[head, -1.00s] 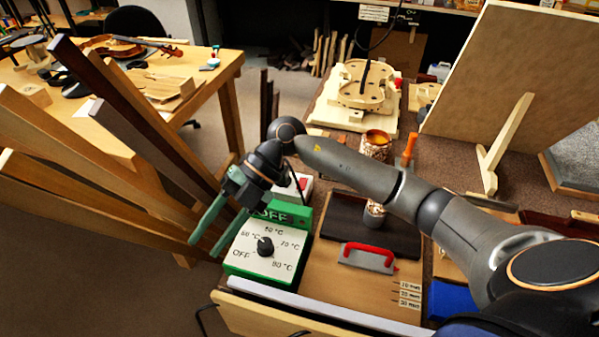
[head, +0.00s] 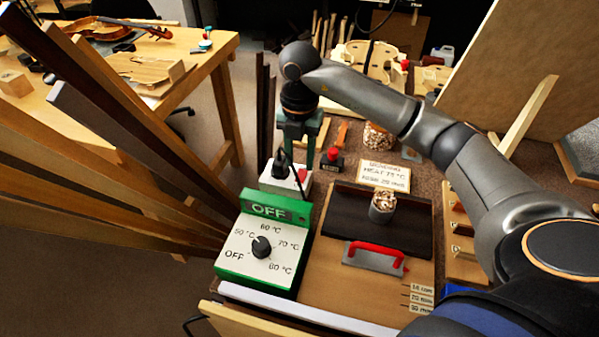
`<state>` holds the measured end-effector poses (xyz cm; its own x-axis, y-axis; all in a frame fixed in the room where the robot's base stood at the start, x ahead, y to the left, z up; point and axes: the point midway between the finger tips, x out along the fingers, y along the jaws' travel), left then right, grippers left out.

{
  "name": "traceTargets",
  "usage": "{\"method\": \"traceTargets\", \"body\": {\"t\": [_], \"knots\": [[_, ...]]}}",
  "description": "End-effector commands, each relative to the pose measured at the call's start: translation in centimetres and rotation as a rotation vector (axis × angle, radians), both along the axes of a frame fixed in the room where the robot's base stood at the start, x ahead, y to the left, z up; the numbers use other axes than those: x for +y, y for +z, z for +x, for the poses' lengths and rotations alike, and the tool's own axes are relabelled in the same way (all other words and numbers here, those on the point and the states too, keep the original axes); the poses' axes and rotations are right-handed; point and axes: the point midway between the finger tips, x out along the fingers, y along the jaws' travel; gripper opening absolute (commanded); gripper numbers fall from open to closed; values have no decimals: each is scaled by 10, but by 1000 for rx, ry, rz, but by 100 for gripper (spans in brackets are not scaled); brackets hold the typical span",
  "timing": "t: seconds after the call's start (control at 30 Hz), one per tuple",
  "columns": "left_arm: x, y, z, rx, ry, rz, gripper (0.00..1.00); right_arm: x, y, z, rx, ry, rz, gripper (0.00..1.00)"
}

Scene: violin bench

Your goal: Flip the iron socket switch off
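The iron socket (head: 268,182) is a white box behind the green heat controller, with a black plug (head: 281,168) and cord in it. Its red switch (head: 301,176) shows on the right part of the box; its tilt is too small to tell. My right gripper (head: 296,160) points down just behind and above the socket. Its two green fingers are apart with nothing visible held between them; the plug's cord shows in front of them. Whether a finger touches the socket cannot be told. My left gripper is not in view.
The controller (head: 236,248) reads OFF. A small block with a red button (head: 333,157) stands right of the socket. Leaning wood boards (head: 130,160) fill the left.

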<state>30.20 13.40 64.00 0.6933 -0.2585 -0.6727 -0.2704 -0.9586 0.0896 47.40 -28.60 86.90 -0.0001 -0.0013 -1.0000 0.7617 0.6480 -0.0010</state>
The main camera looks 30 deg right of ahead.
Motion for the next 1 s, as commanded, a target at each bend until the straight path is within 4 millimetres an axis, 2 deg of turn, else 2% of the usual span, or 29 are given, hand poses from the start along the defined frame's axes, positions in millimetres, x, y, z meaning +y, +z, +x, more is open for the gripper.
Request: {"method": "traceTargets", "body": {"t": [0.1,0.23,0.4,0.67,1.0], "knots": [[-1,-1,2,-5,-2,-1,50,0,-23,-1,3,0,1,40],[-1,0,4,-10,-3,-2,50,0,-38,0,1,1,0,40],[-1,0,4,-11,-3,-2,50,0,-45,0,0,1,1,40],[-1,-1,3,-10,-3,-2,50,0,-45,0,0,1,1,39],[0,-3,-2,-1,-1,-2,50,0,-45,0,0,1,1,1]]}}
